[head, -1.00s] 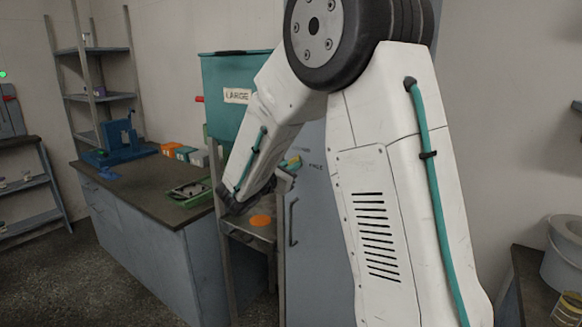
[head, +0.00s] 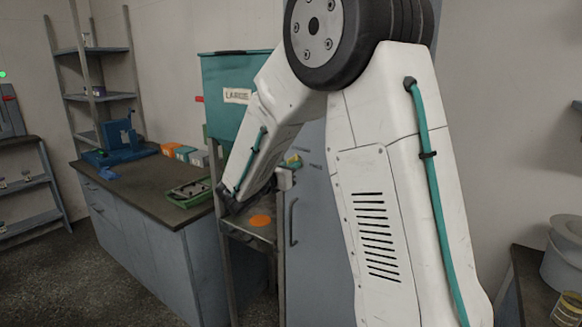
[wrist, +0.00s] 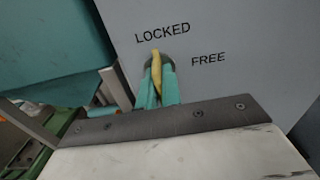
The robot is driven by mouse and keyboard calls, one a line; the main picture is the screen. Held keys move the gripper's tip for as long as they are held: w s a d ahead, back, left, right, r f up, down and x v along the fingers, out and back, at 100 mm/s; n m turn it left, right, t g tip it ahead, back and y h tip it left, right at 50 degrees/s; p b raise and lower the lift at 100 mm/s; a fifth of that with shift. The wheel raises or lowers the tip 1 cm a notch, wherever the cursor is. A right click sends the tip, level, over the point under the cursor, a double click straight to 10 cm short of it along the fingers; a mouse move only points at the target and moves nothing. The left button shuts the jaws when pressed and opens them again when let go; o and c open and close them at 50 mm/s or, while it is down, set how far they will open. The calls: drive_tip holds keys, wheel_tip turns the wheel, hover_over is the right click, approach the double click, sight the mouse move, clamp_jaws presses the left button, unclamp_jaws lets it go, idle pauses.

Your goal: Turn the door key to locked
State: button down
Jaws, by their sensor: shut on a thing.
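The yellow door key (wrist: 156,64) sits at a dark round lock (wrist: 168,60) on the grey door (wrist: 235,30). In the wrist view the key points up, toward the word LOCKED and away from the word FREE at its right. My gripper (wrist: 159,80) has teal fingers and is shut on the key, one finger on each side. In the head view a small yellow bit of the key (head: 293,160) shows by the grey door (head: 312,215). My arm hides much of the door there.
A teal hopper (head: 222,75) labelled LARGE stands left of the door. A stand with an orange disc (head: 260,220) is below the gripper. A dark-topped bench (head: 135,185) carries a green tray (head: 188,194) and a blue device (head: 122,140).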

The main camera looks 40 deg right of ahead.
drive_tip(key=c, duration=1.6)
unclamp_jaws()
drive_tip(key=v, duration=0.7)
drive_tip(key=shift+a, duration=0.4)
drive_tip(key=s+a+f+m+g+y, duration=0.1)
drive_tip(key=s+f+m+g+y, duration=0.25)
drive_tip(key=s+m, duration=0.45)
drive_tip(key=s+f+m+g+y, duration=0.2)
drive_tip(key=s+m+g+y, duration=0.25)
drive_tip(key=s, duration=0.65)
drive_tip(key=s+a+r+m+t+y, duration=0.1)
drive_tip(key=s+a+m+y, duration=0.2)
drive_tip(key=s, duration=0.1)
drive_tip(key=s+a+r+m+t+y, duration=0.1)
drive_tip(key=s+a+m+y, duration=0.2)
drive_tip(key=s+a, duration=0.1)
drive_tip(key=s+a+r+m+t+y, duration=0.1)
drive_tip(key=s+a+m+y, duration=0.2)
drive_tip(key=s+a, duration=0.1)
drive_tip(key=shift+s+a+r+m, duration=0.1)
drive_tip(key=shift+s+m, duration=0.1)
drive_tip(key=shift+s, duration=0.25)
drive_tip(key=shift+s+r+m, duration=0.15)
drive_tip(key=shift+s, duration=0.25)
